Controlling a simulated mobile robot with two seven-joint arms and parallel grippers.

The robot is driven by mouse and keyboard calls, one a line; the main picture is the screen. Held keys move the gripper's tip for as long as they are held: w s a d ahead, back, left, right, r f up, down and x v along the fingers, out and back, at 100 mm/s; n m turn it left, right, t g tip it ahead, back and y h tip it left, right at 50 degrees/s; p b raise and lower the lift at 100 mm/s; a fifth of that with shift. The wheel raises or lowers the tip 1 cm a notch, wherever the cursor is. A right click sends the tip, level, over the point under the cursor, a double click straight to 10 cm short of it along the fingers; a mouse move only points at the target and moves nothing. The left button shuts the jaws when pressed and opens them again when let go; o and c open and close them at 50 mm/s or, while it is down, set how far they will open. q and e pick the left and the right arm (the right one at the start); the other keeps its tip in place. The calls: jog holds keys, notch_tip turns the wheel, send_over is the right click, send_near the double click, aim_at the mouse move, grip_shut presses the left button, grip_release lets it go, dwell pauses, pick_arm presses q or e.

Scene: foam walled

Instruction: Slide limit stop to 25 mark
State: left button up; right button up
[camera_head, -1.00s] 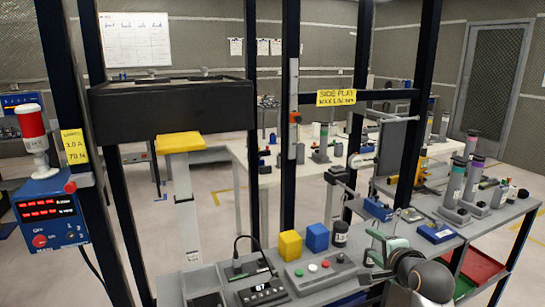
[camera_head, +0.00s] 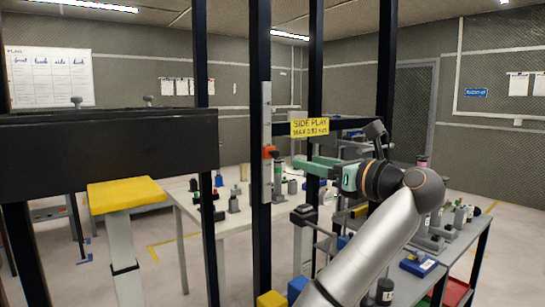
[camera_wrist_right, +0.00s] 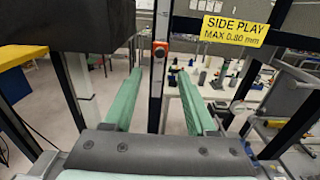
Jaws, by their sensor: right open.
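The limit stop is an orange-red block (camera_head: 269,152) on a pale vertical scale rail (camera_head: 267,105) fixed to a black post. It sits partway along the rail, and a dark knob shows at its right. The scale marks are too small to read. In the right wrist view the stop (camera_wrist_right: 160,48) is ahead, above and between the fingertips. My right gripper (camera_head: 297,164) has green fingers and is open and empty, just right of the stop and slightly lower. In the wrist view its fingers (camera_wrist_right: 160,73) stand apart on either side of the rail, not visibly touching it.
A yellow "SIDE PLAY" sign (camera_head: 310,127) hangs on a crossbar close above my right gripper. Black posts (camera_head: 315,60) stand around the rail. A black beam (camera_head: 90,150) and yellow pad (camera_head: 126,194) are at the left. A table with small parts (camera_head: 180,195) stands behind.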

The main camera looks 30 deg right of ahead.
aim_at(277, 155)
jog(key=w, duration=0.7)
jog(key=w+a, duration=0.1)
jog(key=w, duration=0.3)
jog(key=shift+p, duration=0.4)
grip_shut()
jog(key=shift+f, duration=0.1)
dwell(0.7)
